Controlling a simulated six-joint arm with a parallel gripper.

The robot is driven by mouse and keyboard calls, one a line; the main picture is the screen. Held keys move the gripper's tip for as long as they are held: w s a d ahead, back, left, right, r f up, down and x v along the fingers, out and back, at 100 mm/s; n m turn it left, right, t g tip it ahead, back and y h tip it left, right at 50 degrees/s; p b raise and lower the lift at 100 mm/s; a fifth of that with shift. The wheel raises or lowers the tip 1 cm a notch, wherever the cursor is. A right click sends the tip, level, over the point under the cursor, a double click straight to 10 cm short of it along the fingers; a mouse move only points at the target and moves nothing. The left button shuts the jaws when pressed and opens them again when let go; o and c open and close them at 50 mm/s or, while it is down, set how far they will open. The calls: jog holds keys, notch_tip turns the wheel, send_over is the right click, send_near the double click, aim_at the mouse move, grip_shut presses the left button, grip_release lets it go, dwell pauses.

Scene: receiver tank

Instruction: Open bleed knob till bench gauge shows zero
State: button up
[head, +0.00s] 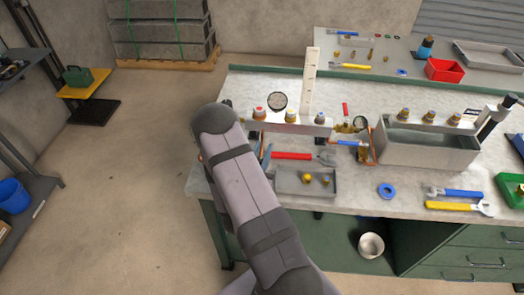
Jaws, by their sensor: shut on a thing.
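A round dial with a dark rim (277,101), which looks like the bench gauge, stands at the back of the bench; its needle is too small to read. In front of it runs a pale manifold block (305,126) with brass fittings capped in red (259,112), yellow (291,115) and blue (320,118). I cannot tell which part is the bleed knob. My grey arm reaches up over the bench's left end, its bend left of the manifold. My gripper is hidden behind the arm, and so is anything it holds.
A red-handled wrench (291,155) and a grey tray (290,182) with brass parts lie before the manifold. Right are a grey tank (425,152), blue ring (386,190) and blue- and yellow-handled wrenches (452,207). A tall pale strip (310,80) stands behind. Bare worktop (350,203) lies in front.

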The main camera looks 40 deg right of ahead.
jog(key=shift+s+d+m+g+h+b, duration=0.1)
jog(key=shift+s+m+g+h+b, duration=0.15)
jog(key=shift+m+g+h, duration=0.45)
jog(key=shift+s+d+m+g+h+b, duration=0.15)
jog(key=shift+m+g+h+b, duration=0.2)
jog(key=shift+m+g, duration=0.6)
jog(key=shift+n+g, duration=0.25)
jog(key=o, duration=1.1)
jog(key=shift+c, duration=0.2)
jog(key=shift+s+a, duration=0.1)
jog(key=shift+a, duration=0.35)
jog(key=shift+b+v, duration=1.1)
jog(key=shift+v, duration=2.15)
